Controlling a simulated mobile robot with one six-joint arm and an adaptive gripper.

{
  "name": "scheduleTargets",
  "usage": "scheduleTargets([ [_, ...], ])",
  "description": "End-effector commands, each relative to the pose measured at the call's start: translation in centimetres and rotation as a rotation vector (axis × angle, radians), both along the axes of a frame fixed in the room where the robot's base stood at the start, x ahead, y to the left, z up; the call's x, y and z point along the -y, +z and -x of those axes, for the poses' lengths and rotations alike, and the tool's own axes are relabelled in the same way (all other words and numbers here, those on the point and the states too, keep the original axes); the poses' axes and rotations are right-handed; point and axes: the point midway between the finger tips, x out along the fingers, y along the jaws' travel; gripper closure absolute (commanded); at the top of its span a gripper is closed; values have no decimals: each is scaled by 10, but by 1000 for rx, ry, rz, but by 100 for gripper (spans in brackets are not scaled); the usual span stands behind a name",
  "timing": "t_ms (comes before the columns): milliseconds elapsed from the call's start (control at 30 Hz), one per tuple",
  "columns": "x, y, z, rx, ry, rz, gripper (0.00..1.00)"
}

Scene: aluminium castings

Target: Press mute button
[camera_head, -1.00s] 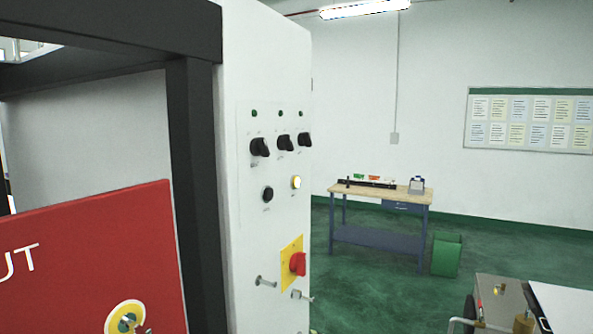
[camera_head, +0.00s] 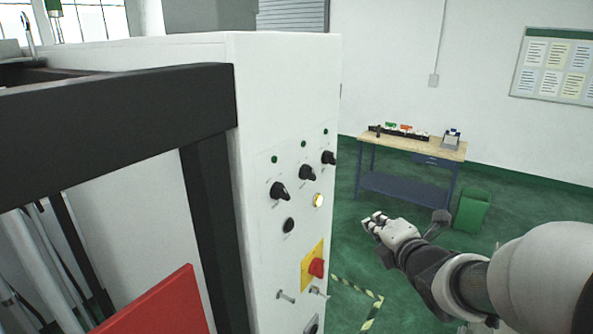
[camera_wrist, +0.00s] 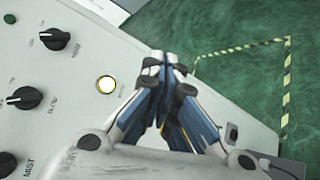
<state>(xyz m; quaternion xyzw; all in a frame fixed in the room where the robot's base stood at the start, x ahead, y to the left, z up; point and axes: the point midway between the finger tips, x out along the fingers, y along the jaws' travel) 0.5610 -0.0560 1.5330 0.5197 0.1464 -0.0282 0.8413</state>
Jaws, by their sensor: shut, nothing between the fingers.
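The black round button does not show clearly there.
Black rotary knobs (camera_head: 279,190) and small green lamps sit above the buttons. A red switch (camera_head: 316,268) on a yellow plate is below, with bolts under it. A dark frame (camera_head: 120,112) and red panel (camera_head: 155,305) stand left. A workbench (camera_head: 412,147) and green bin (camera_head: 472,211) are behind.

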Motion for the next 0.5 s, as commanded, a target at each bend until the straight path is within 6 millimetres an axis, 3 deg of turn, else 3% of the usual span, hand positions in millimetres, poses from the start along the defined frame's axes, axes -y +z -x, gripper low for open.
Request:
scheduleTargets([
  [100, -3, 13, -7, 39, 58, 64, 100],
  [500, -7, 15, -9, 64, 88, 98, 100],
])
